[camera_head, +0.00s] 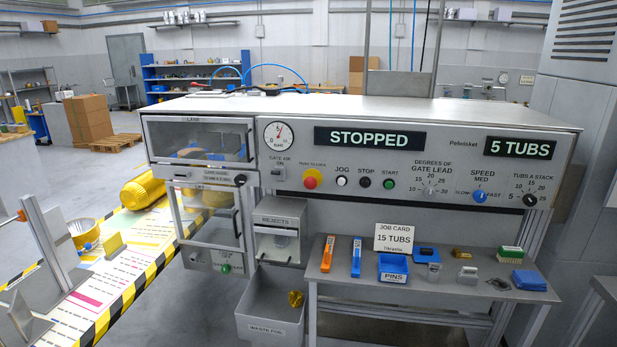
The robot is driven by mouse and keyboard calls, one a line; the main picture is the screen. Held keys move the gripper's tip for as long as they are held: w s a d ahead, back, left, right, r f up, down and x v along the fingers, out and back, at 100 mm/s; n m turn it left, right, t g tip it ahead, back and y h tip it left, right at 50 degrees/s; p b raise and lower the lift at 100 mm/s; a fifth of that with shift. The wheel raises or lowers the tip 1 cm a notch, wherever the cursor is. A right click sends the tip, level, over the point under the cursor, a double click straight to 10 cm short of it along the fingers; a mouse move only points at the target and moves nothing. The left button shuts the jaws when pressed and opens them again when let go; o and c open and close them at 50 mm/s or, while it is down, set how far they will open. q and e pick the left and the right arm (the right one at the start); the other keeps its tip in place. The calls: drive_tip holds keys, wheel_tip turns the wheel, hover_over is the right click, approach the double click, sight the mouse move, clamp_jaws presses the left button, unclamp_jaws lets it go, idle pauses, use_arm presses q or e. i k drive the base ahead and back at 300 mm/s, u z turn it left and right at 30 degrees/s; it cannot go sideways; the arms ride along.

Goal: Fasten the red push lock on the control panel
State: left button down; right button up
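The red push lock (310,182) is a red mushroom button on a yellow ring, under a small label that seems to read "PUSH TO LOCK". It sits at the left part of the grey control panel (400,158), left of the white JOG button (341,181). From this angle I cannot tell whether it is pressed in or out. The panel's display (370,138) reads STOPPED. Neither of my grippers is in view.
Black STOP (366,182) and green START (389,183) buttons sit further right, then several knobs. A shelf (440,290) below holds a job card (394,238), a blue bin (393,268) and small items. The space before the panel is clear.

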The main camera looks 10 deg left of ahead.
sight(310, 183)
drive_tip(key=z, duration=0.05)
drive_tip(key=i, duration=1.5)
drive_tip(key=z, duration=0.4)
